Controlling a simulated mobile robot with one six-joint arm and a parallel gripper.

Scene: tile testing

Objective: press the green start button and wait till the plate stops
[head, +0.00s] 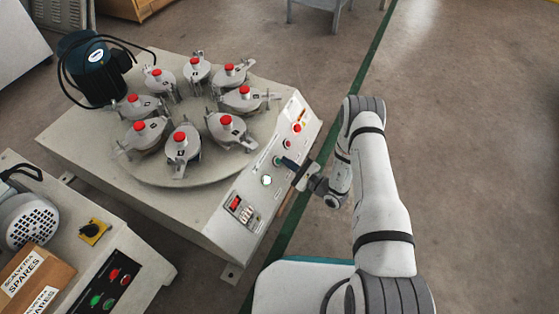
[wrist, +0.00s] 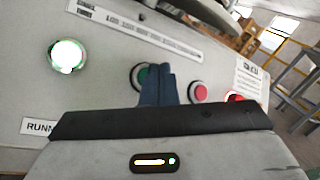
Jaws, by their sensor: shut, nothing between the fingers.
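The green start button (head: 277,161) is on the sloped control panel (head: 254,190) of the machine. In the wrist view the green button (wrist: 141,76) is partly hidden behind my fingertips. My gripper (head: 284,161) is shut and empty, with its tips at the button; I cannot tell whether they press it. The shut fingers (wrist: 157,72) also show in the wrist view. The round plate (head: 205,176) lies on the machine top and carries several metal clamps with red knobs (head: 225,120). A lamp (wrist: 67,56) above the partly visible "RUNN" label glows whitish green.
A red button (wrist: 200,92) sits right beside my fingers, with another red control (head: 297,128) farther up the panel. A red switch (head: 235,203) is at the panel's lower end. A dark motor (head: 91,68) stands at the back left. Floor right of my arm is clear.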

